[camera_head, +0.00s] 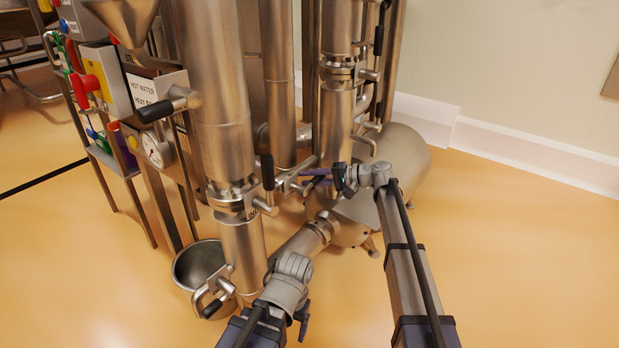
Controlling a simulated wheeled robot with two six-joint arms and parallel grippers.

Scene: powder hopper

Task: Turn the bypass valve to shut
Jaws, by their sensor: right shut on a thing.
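My right gripper (318,177) reaches in from the right, past the rear pipe, with its purple fingers shut. They close on the end of a valve handle (297,184) beside the front steel column. I take this for the bypass valve; no label on it can be read. The fingers hide part of the handle, so its exact angle is hard to tell. My left arm's grey wrist (288,283) shows low in the middle, but I cannot make out its fingers.
A thick steel column (224,145) stands left of the valve, with another black-gripped handle (267,172) on it. A steel bucket (200,262) stands at its foot. A horizontal tank (402,158) lies behind my right wrist. The floor at the right is clear.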

